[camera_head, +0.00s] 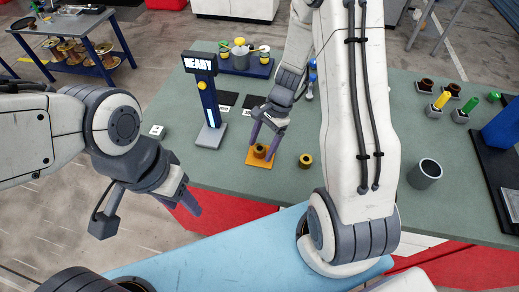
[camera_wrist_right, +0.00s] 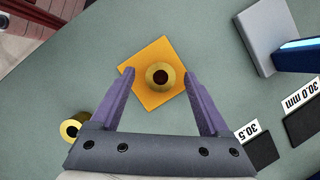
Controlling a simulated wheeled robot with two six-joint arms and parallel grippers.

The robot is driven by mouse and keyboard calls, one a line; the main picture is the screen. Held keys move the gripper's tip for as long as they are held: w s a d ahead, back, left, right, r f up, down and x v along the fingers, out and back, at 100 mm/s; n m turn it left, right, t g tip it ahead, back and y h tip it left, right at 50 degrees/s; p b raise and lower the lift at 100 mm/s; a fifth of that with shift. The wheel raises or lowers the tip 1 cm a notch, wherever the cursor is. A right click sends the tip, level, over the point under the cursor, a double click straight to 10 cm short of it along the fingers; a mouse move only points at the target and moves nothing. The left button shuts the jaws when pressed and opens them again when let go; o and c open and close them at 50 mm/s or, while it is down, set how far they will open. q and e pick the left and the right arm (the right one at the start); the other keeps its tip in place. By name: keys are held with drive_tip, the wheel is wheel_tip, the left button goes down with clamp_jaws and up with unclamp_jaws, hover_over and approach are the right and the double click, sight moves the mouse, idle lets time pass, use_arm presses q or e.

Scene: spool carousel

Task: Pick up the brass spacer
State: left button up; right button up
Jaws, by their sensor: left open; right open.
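A brass spacer (camera_head: 259,151) with a dark bore stands on a square orange pad (camera_head: 252,162) on the green table. It also shows in the right wrist view (camera_wrist_right: 160,77), on the orange pad (camera_wrist_right: 153,52). A second similar brass ring (camera_head: 305,160) stands on the bare table to the right; in the wrist view it is at the lower left (camera_wrist_right: 70,130). My right gripper (camera_head: 262,147) is open above the pad, its purple fingertips (camera_wrist_right: 159,75) on either side of the first spacer with gaps. My left gripper (camera_head: 190,202) is off the table's front edge, apart from both spacers.
A post with a READY display (camera_head: 206,95) stands left of the pad. Black cards labelled 30.5 (camera_wrist_right: 262,150) and 30.0 mm (camera_wrist_right: 305,122) lie nearby. A grey cup (camera_head: 425,174) and small holders with coloured pegs (camera_head: 437,105) are at the right. A blue tray (camera_head: 245,65) is behind.

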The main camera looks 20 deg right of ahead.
clamp_jaws()
drive_tip(key=shift+r, duration=0.15)
